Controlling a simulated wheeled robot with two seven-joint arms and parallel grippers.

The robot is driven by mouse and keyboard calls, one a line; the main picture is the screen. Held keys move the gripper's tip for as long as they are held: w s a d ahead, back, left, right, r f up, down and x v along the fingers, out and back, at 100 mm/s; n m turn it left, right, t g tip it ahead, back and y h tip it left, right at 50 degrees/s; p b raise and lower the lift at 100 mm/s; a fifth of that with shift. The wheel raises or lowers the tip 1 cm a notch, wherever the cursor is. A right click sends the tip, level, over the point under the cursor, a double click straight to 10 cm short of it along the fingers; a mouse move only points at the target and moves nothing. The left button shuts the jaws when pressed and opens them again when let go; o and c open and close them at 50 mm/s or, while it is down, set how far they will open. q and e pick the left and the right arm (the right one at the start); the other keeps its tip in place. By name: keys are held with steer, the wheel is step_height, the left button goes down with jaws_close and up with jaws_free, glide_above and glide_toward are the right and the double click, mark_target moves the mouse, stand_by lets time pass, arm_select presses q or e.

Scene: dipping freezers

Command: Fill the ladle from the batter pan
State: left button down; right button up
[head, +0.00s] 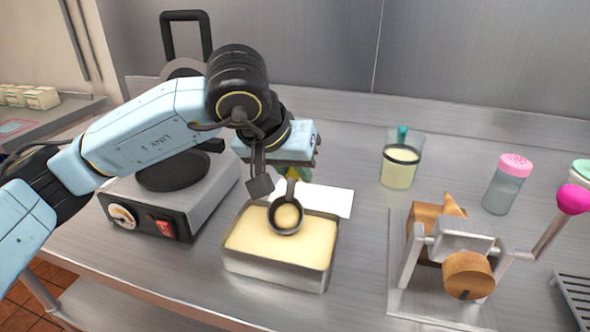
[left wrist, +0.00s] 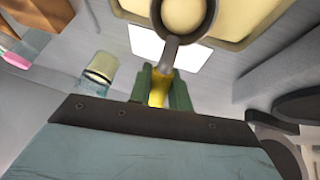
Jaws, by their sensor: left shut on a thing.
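The batter pan (head: 270,273) is a rectangular metal pan of pale yellow batter on the steel counter, in the middle of the head view. The ladle (head: 286,217) has a dark round bowl with batter-coloured contents. Its bowl is over or at the batter near the pan's back edge; I cannot tell whether it touches the surface. My left gripper (head: 297,172) is behind and above the pan, shut on the ladle's handle. In the left wrist view, the green fingers (left wrist: 160,90) hold the yellow handle part, and the ladle bowl (left wrist: 187,14) shows at the top. My right gripper is out of view.
A waffle maker (head: 170,190) with its lid raised stands left of the pan. A white sheet (head: 328,200) lies behind the pan. A jug of yellow liquid (head: 399,167), a pink-topped shaker (head: 506,185) and a metal stand with wooden parts (head: 450,250) are at right.

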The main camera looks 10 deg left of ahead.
arm_select(q)
steer(key=shift+s+b, duration=0.1)
steer(key=shift+b, duration=0.2)
stand_by(0.5)
steer(key=shift+s+f+b, duration=0.2)
steer(key=shift+s+b, duration=0.25)
steer(key=shift+b, duration=0.4)
stand_by(0.9)
steer(key=shift+s+a+r+b, duration=0.1)
steer(key=shift+s+b, duration=0.2)
steer(key=shift+b, duration=0.25)
stand_by(0.9)
steer(key=shift+s+a, duration=0.1)
steer(key=shift+s+a+f+b, duration=0.25)
steer(key=shift+a+b, duration=0.15)
steer(key=shift+b, duration=0.3)
stand_by(0.5)
